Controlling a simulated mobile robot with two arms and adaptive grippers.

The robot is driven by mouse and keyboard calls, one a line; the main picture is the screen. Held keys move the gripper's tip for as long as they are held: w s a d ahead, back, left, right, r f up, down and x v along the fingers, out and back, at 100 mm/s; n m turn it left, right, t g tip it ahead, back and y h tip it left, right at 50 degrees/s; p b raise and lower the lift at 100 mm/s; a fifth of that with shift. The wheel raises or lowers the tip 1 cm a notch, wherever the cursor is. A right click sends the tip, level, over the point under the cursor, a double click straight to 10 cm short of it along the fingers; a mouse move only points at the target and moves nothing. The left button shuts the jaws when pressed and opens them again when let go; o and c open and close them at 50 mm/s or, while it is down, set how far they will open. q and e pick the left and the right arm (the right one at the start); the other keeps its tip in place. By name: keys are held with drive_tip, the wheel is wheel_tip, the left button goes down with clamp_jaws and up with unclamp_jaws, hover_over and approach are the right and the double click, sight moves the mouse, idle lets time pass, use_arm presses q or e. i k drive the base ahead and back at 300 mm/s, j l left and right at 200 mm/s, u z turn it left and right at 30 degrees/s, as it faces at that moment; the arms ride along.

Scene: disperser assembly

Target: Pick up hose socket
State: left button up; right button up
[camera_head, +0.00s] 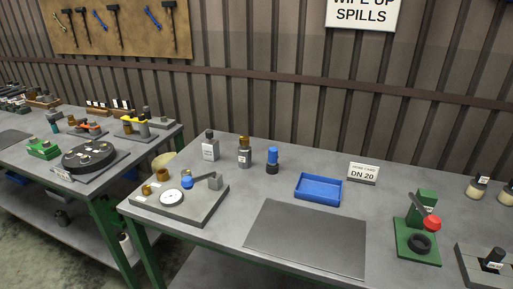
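Neither of my grippers shows in the head view. I cannot tell for sure which part is the hose socket. Small brass-coloured fittings (162,175) stand on a grey fixture plate (172,216) at the left of the near table. The plate also bears a white round dial (172,197), a small blue part (187,182) and a grey bracket (208,181). A brass-topped grey part (244,153) and a blue-topped part with a dark base (272,160) stand upright behind the plate.
The near table has a blue tray (318,189), a dark mat (308,238), a "DN 20" sign (363,174) and a green press with a red knob (418,243). A grey labelled bottle (210,147) stands at the back. A second table (20,155) with parts stands left.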

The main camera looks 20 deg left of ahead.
sight(245, 153)
drive_tip(key=i+j+u, duration=0.25)
drive_tip(key=j+u, duration=0.2)
drive_tip(key=i+j+u, duration=0.45)
drive_tip(key=k+l, duration=0.1)
